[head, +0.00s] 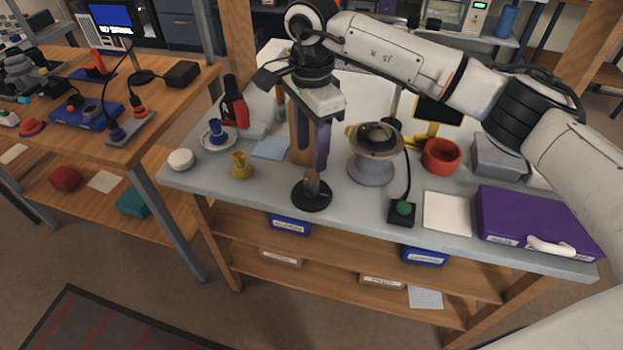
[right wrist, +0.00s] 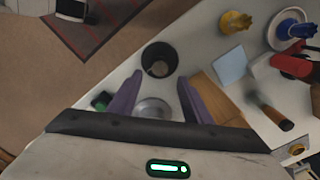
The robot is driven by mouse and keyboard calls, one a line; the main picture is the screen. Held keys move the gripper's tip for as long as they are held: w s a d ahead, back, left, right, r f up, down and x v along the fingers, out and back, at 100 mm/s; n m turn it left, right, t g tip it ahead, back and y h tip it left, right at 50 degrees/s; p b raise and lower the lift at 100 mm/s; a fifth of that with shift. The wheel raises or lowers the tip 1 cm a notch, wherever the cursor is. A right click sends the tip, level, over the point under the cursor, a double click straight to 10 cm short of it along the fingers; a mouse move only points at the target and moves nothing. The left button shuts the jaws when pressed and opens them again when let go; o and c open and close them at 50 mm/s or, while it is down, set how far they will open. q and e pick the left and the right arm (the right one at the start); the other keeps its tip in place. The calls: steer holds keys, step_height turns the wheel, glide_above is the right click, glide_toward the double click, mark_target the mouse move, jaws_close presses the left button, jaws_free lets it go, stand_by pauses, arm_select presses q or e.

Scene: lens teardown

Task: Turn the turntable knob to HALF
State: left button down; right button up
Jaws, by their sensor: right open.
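A grey turntable-like pedestal (head: 371,168) with a dark-topped disc stands right of centre on the bench. In front of it is a black box with a green knob (head: 403,208), which also shows in the right wrist view (right wrist: 100,100), beside the left-hand finger. A black round base with a short upright post (head: 312,192) stands to the left; it also shows in the wrist view (right wrist: 160,61). I cannot read any knob setting. My right gripper (head: 318,160) points down, open and empty, above the bench behind the black base; its purple fingers (right wrist: 152,100) are spread. My left gripper is not in view.
A wooden block (head: 300,140) stands close by the right gripper. A cable runs to the black box. The bench's front edge is close.

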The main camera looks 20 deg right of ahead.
mark_target(312, 176)
step_height(312, 176, down, 10)
steer(key=shift+p, duration=0.55)
steer(key=shift+c, duration=0.3)
steer(key=c, duration=1)
